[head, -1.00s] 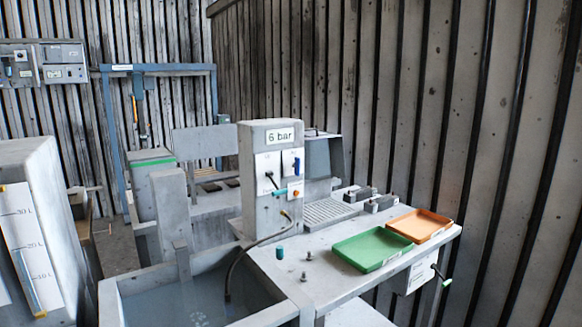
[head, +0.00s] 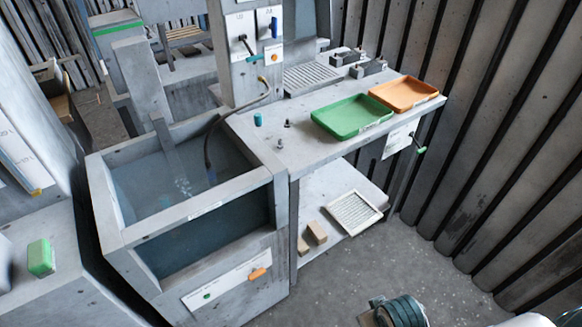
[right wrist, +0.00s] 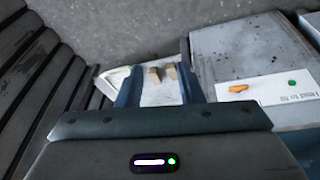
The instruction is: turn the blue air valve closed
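The blue valve lever (head: 274,27) stands upright on the right white plate of the grey column, near the top of the head view. Beside it, on the left plate, is a black lever (head: 243,40) with a teal tip (head: 255,58). An orange button (head: 275,58) sits below the blue lever. My right gripper (right wrist: 160,72) shows in the right wrist view with its two dark fingers apart and nothing between them; it points down toward the low shelf, away from the valve. My left gripper is not in view.
A water-filled tank (head: 102,205) stands in front of the column, with a hose hanging into it. The bench (head: 300,145) carries a green tray (head: 352,116) and an orange tray (head: 403,94). Wooden blocks (head: 316,232) lie on the shelf below.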

